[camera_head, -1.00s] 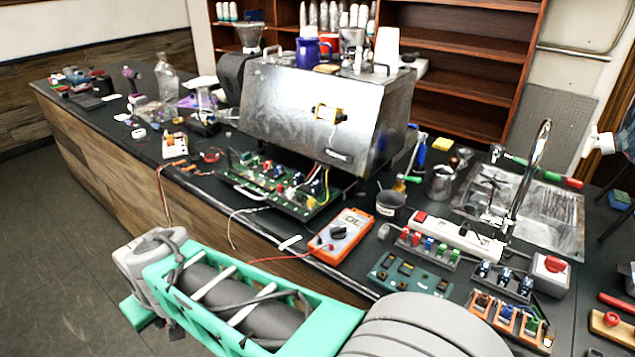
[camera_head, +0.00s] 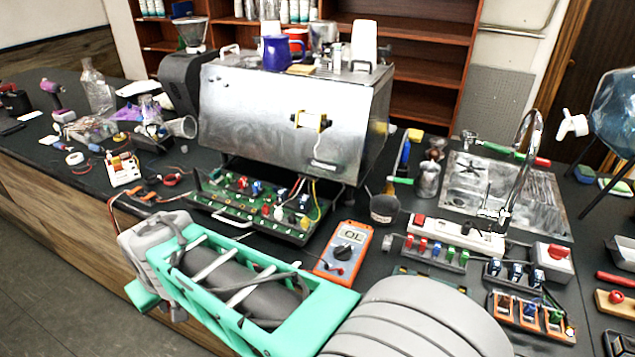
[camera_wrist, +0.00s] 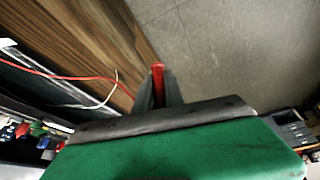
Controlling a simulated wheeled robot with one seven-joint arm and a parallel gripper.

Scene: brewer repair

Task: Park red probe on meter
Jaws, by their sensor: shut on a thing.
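The orange multimeter (camera_head: 338,268) lies on the dark counter in front of the steel brewer, its display reading OL. My arm covers its lower left side in the head view. The red probe (camera_wrist: 157,72) shows in the wrist view as a short red tip between the dark fingers of my gripper (camera_wrist: 159,92), which is shut on it. It is over the floor, beside the wood counter front. A red lead (camera_wrist: 60,76) runs across the wrist view past the counter edge. The fingers are not clearly visible in the head view.
An open green circuit board (camera_head: 250,205) sits under the brewer (camera_head: 290,115). Open floor (camera_head: 50,270) lies at the left.

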